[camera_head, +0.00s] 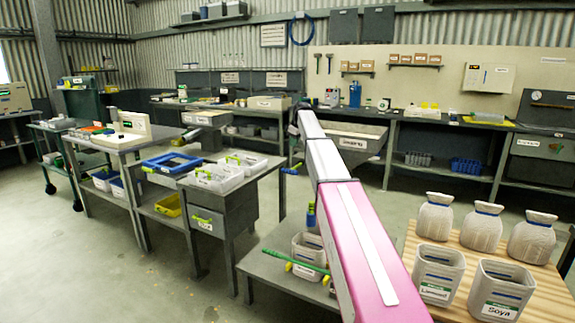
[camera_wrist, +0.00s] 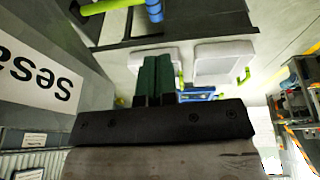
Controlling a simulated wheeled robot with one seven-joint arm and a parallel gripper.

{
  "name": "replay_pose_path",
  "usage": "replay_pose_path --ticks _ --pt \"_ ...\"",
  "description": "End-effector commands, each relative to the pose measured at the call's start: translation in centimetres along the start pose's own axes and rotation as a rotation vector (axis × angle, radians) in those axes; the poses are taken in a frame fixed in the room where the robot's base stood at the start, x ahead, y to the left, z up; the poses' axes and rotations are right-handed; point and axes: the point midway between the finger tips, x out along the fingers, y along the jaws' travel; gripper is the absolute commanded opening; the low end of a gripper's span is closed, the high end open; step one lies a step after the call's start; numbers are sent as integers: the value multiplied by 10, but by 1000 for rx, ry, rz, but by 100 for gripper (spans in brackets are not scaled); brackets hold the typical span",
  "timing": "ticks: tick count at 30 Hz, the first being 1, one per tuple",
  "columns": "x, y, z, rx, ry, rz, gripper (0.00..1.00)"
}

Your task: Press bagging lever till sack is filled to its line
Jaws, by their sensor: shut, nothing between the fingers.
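My gripper (camera_wrist: 152,60) shows in the wrist view with its dark green fingers together and empty. In the head view my arm hides it. A grey hopper labelled Sesame (camera_head: 357,142) stands behind my arm; its sign (camera_wrist: 35,78) appears upside down in the wrist view. A blue-and-yellow-green handle (camera_head: 289,170) shows left of my arm; a similar handle (camera_wrist: 105,7) is at the wrist view's top, apart from the fingers. A pale open sack (camera_head: 309,249) stands on the low bench, partly hidden by a green bar (camera_head: 294,263). Its fill level is unclear.
Open sacks labelled Linseed (camera_head: 438,273) and Soya (camera_head: 501,291) stand on a wooden top at right, before several tied sacks (camera_head: 481,229). A bench with white trays (camera_head: 222,176) and a blue tray (camera_head: 171,162) is at left. Floor at far left is clear.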

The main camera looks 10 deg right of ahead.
Motion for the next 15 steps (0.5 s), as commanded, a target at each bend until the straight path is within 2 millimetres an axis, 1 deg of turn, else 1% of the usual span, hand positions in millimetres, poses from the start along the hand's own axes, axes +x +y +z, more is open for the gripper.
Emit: replay_pose_path --ticks 3,10,13,15 --pt "-4 3 -3 -7 2 0 0" --pt "-4 2 -2 -7 2 0 0" --pt "-1 2 -2 -6 1 0 0" --pt "3 2 -2 -6 1 0 0"
